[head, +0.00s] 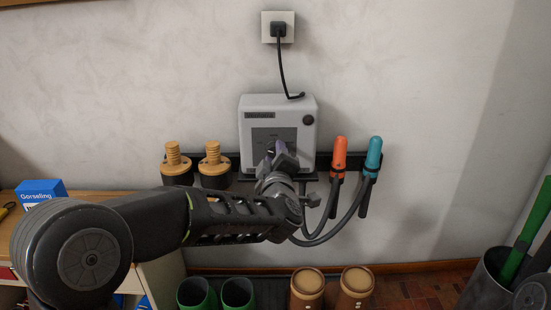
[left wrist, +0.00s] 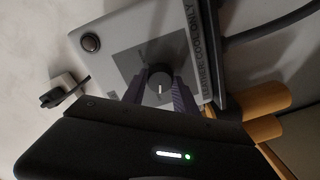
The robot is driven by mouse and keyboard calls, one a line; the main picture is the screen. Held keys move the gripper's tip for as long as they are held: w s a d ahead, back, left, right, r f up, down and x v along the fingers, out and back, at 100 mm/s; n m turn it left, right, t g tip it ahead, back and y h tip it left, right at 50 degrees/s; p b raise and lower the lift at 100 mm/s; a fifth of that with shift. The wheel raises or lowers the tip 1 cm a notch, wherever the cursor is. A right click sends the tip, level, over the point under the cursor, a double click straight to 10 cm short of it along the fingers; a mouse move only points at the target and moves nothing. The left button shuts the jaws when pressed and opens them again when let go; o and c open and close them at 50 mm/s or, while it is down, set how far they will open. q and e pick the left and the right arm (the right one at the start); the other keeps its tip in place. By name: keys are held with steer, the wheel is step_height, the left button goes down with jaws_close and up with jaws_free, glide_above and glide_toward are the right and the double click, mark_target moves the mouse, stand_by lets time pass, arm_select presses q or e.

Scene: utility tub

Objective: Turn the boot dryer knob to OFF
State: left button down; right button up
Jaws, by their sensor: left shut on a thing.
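The boot dryer (head: 252,106) is a light grey box on the wall with a dark grey panel on its front. Its black round knob (left wrist: 159,82) shows in the left wrist view with a pale pointer line. In the head view the knob is mostly hidden behind my gripper. My left gripper (head: 277,152) reaches the front of the dryer, and in the left wrist view its two fingers (left wrist: 160,90) sit on either side of the knob, shut on it. The dial markings are too small to read. My right gripper is not in view.
A black round button (head: 308,120) sits at the dryer's upper right. An orange tube (head: 339,155) and a teal tube (head: 374,155) with hoses hang at right. Green boots (head: 237,292) and brown boots (head: 307,287) stand below.

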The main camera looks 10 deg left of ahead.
arm_select(q)
steer(key=c, duration=1)
jaws_free()
steer(key=shift+o, duration=0.2)
steer(key=p+v, duration=0.2)
steer(key=v, duration=0.5)
steer(key=shift+s, duration=0.45)
steer(key=shift+d+f, duration=0.1)
